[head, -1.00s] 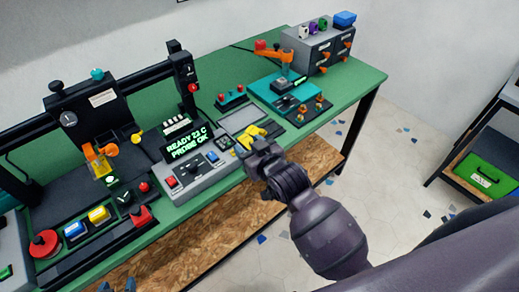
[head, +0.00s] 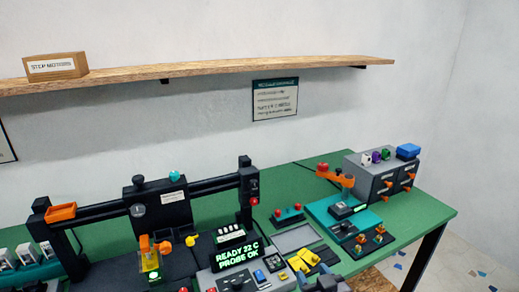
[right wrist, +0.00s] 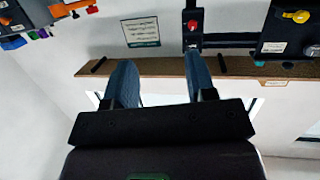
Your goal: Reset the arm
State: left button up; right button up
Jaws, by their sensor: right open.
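My right gripper (right wrist: 160,85) is open in the right wrist view, its two blue-grey fingers wide apart with nothing between them. My left gripper is not in view.
The green bench (head: 415,215) carries a printer frame (head: 160,205), a lit display panel (head: 237,254), a teal fixture (head: 350,218) and a grey drawer unit (head: 375,178). A wooden shelf (head: 220,68) with a labelled box (head: 55,66) runs along the wall above.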

jog(key=s+d+f+m+g+h, duration=0.1)
jog(key=s+d+f+g+h, duration=0.1)
jog(key=s+d+f, duration=0.5)
jog(key=s+d+f+m+g+h+b, duration=0.1)
jog(key=s+d+f+h, duration=0.1)
jog(key=s+d+f, duration=0.5)
jog(key=s+f, duration=0.2)
jog(key=s, duration=0.3)
jog(key=shift+s+f+g, duration=0.15)
jog(key=shift+s+g, duration=0.15)
jog(key=shift+g, duration=0.1)
